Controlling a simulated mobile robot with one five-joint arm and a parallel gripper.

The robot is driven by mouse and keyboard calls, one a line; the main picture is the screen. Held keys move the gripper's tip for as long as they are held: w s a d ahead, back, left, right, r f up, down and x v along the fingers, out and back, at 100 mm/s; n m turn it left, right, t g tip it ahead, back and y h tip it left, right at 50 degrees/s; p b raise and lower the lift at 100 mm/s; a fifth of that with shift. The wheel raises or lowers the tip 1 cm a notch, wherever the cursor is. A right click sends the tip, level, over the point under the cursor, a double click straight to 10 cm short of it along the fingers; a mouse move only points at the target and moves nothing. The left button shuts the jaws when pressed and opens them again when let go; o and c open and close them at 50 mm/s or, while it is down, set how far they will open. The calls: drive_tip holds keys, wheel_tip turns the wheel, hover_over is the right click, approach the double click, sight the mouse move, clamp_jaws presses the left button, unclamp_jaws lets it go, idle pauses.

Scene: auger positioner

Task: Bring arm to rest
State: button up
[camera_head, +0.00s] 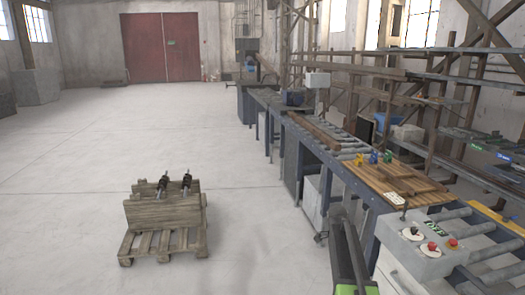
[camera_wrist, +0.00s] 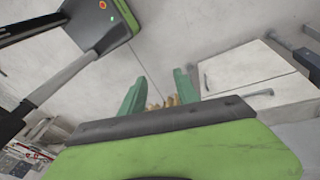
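My gripper (camera_wrist: 159,86) shows in the wrist view as two green fingers standing well apart, so it is open. Small tan shapes (camera_wrist: 165,102) show low between the fingers; I cannot tell what they are or how far off. No held thing is visible. In the head view my arm's dark link with a green end (camera_head: 349,262) stands at the bottom, left of the control box (camera_head: 418,246). The fingers cannot be made out there.
Two dark augers (camera_head: 174,184) rest on a wooden crate (camera_head: 162,212) on a pallet (camera_head: 133,243) at the left. A long roller bench (camera_head: 340,170) runs along the right, bearing a wooden board (camera_head: 405,182) with small coloured items. The floor (camera_head: 90,150) is largely clear.

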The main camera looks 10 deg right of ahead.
drive_tip(key=s+a+f+n+t+b, duration=0.1)
drive_tip(key=s+a+f+n, duration=0.2)
drive_tip(key=a+n, duration=0.7)
drive_tip(key=s+a+f+n+t+y+b, duration=0.1)
drive_tip(key=s+a+f+n+t+b, duration=0.1)
drive_tip(key=s+a+n, duration=0.5)
drive_tip(key=a+f+n, duration=0.1)
drive_tip(key=a+n, duration=0.3)
drive_tip(key=a, duration=0.2)
drive_tip(key=shift+s, duration=0.2)
